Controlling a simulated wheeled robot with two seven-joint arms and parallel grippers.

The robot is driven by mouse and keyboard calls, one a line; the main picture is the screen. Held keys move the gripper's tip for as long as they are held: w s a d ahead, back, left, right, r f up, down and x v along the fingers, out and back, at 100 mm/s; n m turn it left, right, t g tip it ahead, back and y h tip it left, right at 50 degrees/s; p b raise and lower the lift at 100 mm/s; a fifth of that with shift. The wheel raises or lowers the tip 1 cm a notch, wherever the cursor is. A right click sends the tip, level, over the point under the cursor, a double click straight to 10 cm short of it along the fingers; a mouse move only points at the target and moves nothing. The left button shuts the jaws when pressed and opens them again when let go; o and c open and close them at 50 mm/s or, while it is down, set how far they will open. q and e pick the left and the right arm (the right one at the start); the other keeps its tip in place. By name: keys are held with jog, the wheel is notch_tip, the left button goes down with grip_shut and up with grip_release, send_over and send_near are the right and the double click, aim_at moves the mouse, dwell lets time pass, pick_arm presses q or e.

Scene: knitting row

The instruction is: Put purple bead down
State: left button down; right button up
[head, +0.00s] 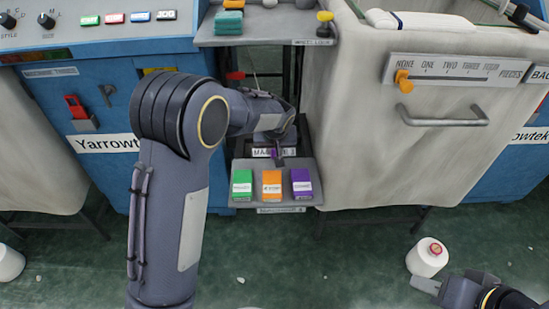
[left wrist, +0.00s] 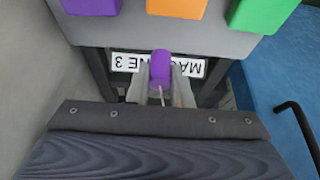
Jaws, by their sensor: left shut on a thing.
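A small purple bead (left wrist: 160,66) is between the fingertips of my left gripper (left wrist: 161,88) in the left wrist view. The gripper is shut on it. In the head view my left gripper (head: 276,158) is small and partly hidden by its own arm, just behind a small grey shelf (head: 275,203). A bit of purple shows at its tip. In the left wrist view the bead and fingers are in front of a white "MACHINE 3" label (left wrist: 128,62). My right gripper (head: 426,285) is at the lower right, apart from everything; its finger gap is not clear.
A green block (head: 242,183), an orange block (head: 272,184) and a purple block (head: 301,182) stand in a row on the shelf. A higher grey shelf (head: 262,39) is above. A white cone (head: 427,258) stands on the floor near my right gripper. Blue machine housings flank the gap.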

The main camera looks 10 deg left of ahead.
pick_arm(q)
jog(key=shift+w+f+b, duration=0.15)
jog(key=shift+f+b, duration=0.15)
jog(key=shift+f, duration=0.65)
jog(key=shift+w+f+b, duration=0.1)
jog(key=shift+f+b, duration=0.15)
jog(key=shift+f, duration=0.7)
jog(key=shift+f, duration=0.1)
jog(key=c, duration=1.3)
grip_release()
